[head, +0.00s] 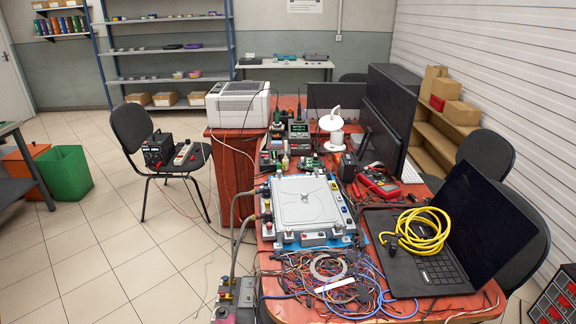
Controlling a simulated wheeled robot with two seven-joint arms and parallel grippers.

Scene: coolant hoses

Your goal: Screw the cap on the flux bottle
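A small pale yellowish bottle (285,161) stands on the red-topped workbench, behind the light grey equipment case. It may be the flux bottle, but it is too small to read a label or to tell whether a cap is on it. I cannot make out a separate cap. Neither of my grippers shows in the head view.
The workbench (485,303) is crowded. The grey case (305,205) fills its middle, with tangled wires (320,280) in front. A laptop (455,240) with a coiled yellow cable (420,232) lies right. A printer (238,104) and a chair (131,127) stand left; the tiled floor is open there.

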